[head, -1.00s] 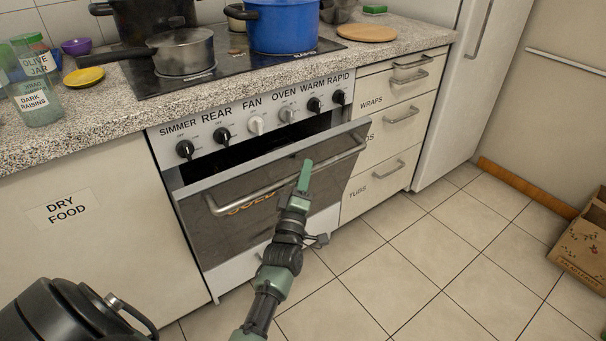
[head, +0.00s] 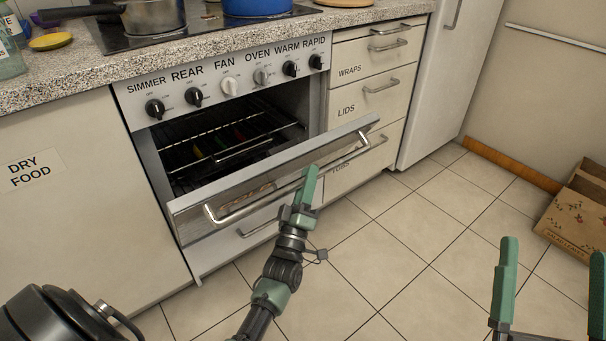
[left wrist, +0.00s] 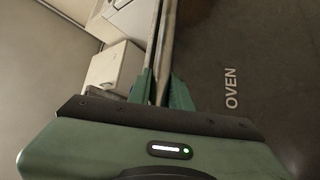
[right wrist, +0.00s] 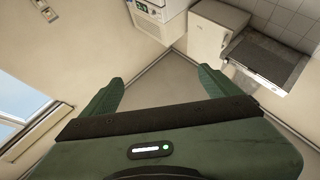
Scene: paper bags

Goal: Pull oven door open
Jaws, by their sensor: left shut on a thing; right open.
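The oven door (head: 190,208) is tilted partly down in the head view, and the oven cavity (head: 225,145) with wire racks shows behind it. A long metal handle (head: 240,208) runs along the door's upper front. My left gripper (head: 309,184) is shut on this handle, right of its middle. In the left wrist view the handle bar (left wrist: 167,45) runs between the left fingers (left wrist: 160,92), beside a dark panel (left wrist: 240,130) lettered OVEN. My right gripper (head: 550,290) is open and empty over the floor at the lower right, and its spread fingers show in the right wrist view (right wrist: 157,92).
Drawers (head: 372,65) with metal handles stand right of the oven, then a white fridge (head: 440,80). A cardboard box (head: 570,215) sits on the floor at the right. A pan (head: 152,17) and blue pot (head: 257,6) stand on the cooktop. The tiled floor (head: 400,255) before the oven is clear.

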